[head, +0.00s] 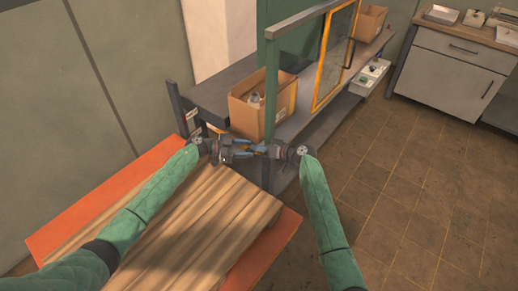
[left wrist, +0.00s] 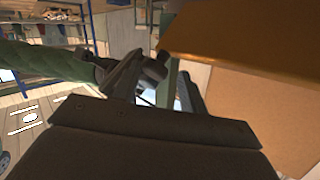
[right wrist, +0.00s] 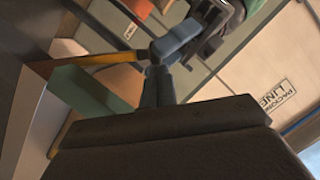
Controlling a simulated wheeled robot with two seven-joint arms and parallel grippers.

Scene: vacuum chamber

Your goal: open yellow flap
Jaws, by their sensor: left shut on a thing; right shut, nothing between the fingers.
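The yellow flap (head: 321,60) is a yellow-framed see-through panel beside the green post at the upper middle of the head view. Both grippers are well in front of it and apart from it. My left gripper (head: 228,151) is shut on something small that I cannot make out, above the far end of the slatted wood. My right gripper (head: 262,150) is shut and empty, pointing at the left one; the two are close together or touching. In the right wrist view its blue fingertips (right wrist: 166,62) are together, near dark gripper parts.
A cardboard box (head: 244,117) holding items stands on the grey bench just behind the grippers. The green post (head: 270,95) rises close to my right gripper. A slatted wooden pallet (head: 190,230) on an orange base lies below. The tiled floor at right is clear.

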